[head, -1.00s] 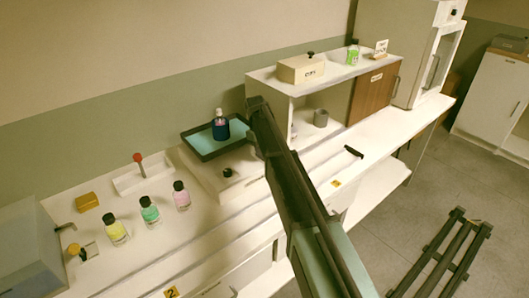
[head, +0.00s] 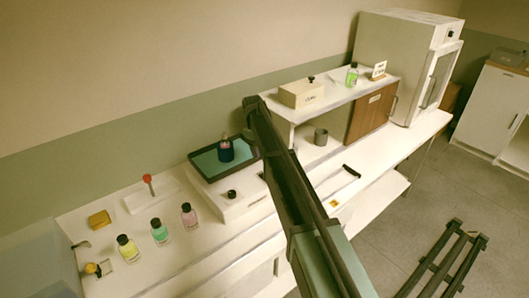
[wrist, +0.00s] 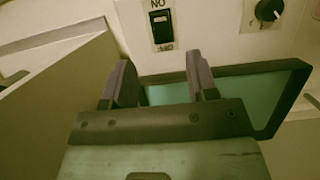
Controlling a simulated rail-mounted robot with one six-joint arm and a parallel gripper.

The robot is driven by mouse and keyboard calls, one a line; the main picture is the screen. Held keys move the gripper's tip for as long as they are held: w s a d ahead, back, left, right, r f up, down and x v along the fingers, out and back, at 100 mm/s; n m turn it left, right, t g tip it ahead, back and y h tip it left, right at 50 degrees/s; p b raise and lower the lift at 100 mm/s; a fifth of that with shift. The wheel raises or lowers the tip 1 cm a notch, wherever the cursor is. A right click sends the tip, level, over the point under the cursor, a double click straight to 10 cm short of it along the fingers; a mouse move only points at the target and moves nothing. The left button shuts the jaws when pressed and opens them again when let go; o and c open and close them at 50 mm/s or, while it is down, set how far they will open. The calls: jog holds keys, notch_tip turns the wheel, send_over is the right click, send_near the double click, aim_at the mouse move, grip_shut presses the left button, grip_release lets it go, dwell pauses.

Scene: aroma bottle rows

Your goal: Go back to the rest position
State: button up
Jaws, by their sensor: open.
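My gripper (wrist: 162,78) is open and empty in the wrist view, its two dark fingers apart over a dark-rimmed tray with a teal floor (wrist: 270,92). In the head view my arm crosses the middle of the picture and hides the gripper.
Yellow (head: 127,249), green (head: 159,232) and pink (head: 189,217) bottles stand in a row at the left. A raised shelf (head: 330,98) holds a box (head: 301,94) and a green bottle (head: 352,75). A grey cup (head: 321,137) stands beneath. A switch (wrist: 162,24) shows in the wrist view.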

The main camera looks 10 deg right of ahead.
jog(key=shift+w+r, duration=0.1)
jog(key=shift+r, duration=0.15)
jog(key=s+d+m+t+y, duration=0.1)
jog(key=s+m+t, duration=0.2)
jog(key=s, duration=3.3)
jog(key=shift+s+f+m+y, duration=0.25)
jog(key=shift+f+m+y, duration=0.1)
jog(key=shift+m, duration=0.85)
